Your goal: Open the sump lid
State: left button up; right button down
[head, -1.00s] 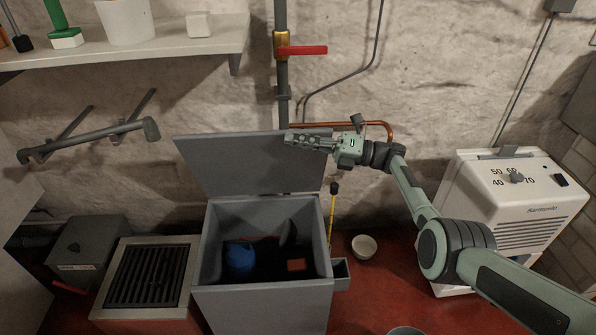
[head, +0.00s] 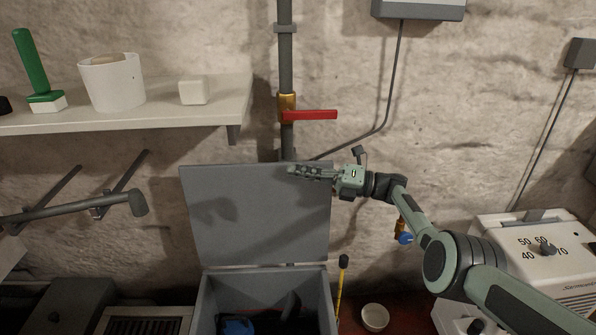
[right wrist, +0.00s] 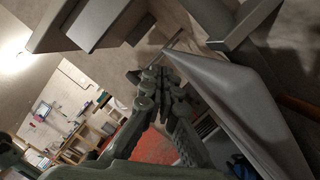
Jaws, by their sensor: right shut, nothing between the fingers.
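The grey lid (head: 235,215) stands raised at the back of an open grey box (head: 210,300), near the stone wall. The lid also fills the right part of the right wrist view (right wrist: 245,110). My right gripper (head: 293,171) is shut and empty. Its fingers lie across the lid's upper right area, close to the top edge; whether they touch the lid I cannot tell. The closed fingers also show in the right wrist view (right wrist: 148,76). Dark items and a blue object (head: 237,327) lie inside the box. My left gripper is not in view.
A vertical pipe with a red valve handle (head: 310,115) runs behind the lid. A shelf (head: 180,115) juts out at the upper left.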

jog(key=v, duration=1.2)
jog(key=s+d+f+n+g+h, duration=0.1)
jog(key=s+d+f+n+h, duration=0.25)
jog(key=s+f, duration=0.45)
jog(key=s+d+f+n+g+h, duration=0.15)
jog(key=s+f+n+h, duration=0.3)
jog(key=f, duration=0.85)
jog(key=s+d+f+n+g+h, duration=0.1)
jog(key=s+d+f+n+h, duration=0.2)
jog(key=s+f+n, duration=0.5)
jog(key=s+d+f+n+h, duration=0.3)
jog(key=s+f+n+h, duration=0.4)
jog(key=s, duration=0.4)
jog(key=s+r+n+t+h, duration=0.2)
jog(key=s+r+n, duration=0.4)
jog(key=s+n, duration=0.2)
jog(key=n, duration=0.2)
jog(key=shift+a+n+t+h, duration=0.2)
jog(key=shift+n+t+h, duration=0.1)
jog(key=shift+n+t, duration=0.1)
